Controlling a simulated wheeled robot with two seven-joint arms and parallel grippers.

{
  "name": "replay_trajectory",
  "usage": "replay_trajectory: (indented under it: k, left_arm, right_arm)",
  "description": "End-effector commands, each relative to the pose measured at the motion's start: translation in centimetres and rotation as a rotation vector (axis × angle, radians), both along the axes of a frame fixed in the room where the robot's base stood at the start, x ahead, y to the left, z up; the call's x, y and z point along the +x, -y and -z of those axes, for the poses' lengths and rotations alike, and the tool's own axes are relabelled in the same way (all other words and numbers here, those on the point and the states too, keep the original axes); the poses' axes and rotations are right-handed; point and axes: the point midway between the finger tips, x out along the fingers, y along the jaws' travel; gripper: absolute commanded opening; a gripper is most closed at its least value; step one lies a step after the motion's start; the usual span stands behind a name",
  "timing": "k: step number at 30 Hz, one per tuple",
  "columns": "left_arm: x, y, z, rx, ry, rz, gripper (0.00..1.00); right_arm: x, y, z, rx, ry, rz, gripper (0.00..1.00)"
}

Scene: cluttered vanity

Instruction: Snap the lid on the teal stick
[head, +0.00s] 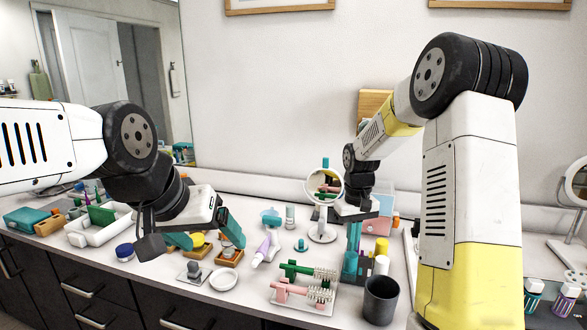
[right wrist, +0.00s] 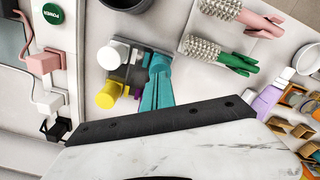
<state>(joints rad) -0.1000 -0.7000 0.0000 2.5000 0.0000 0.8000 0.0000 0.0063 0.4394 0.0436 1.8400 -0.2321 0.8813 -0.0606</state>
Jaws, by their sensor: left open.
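My right gripper (head: 351,262) points down at a small dark stand, its teal fingers close together among the stand's sticks. In the right wrist view the fingers (right wrist: 158,75) reach over the grey stand (right wrist: 128,72). I cannot tell the teal stick apart from the teal fingers, nor whether anything is between them. A yellow-topped stick (head: 382,245) and a white one (head: 381,265) stand beside the fingers. A small teal cap-like piece (head: 301,245) lies on the counter left of them; I cannot tell if it is the lid. My left gripper (head: 205,238) is open and empty above the counter.
A dark cup (head: 380,300) stands just in front of the stand. A rack with green and pink brushes (head: 305,295), a round mirror (head: 323,187), a purple tube (head: 262,248) and a white dish (head: 223,279) crowd the middle. A white tray (head: 85,238) is at left.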

Motion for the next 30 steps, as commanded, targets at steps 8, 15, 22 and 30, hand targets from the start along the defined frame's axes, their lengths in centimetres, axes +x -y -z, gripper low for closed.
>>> replay_trajectory:
  k: [8,15,22,30]
  left_arm:
    - [0.0,0.0,0.0,0.0,0.0,0.0,0.81]
    - [0.0,0.0,0.0,0.0,0.0,0.0,0.81]
    - [0.0,0.0,0.0,0.0,0.0,0.0,0.81]
    - [0.0,0.0,0.0,0.0,0.0,0.0,0.81]
  right_arm:
    - [0.0,0.0,0.0,0.0,0.0,0.0,0.0]
    - [0.0,0.0,0.1,0.0,0.0,0.0,0.0]
    - [0.0,0.0,0.6,0.0,0.0,0.0,0.0]
    - [0.0,0.0,1.1,0.0,-0.001,0.0,0.0]
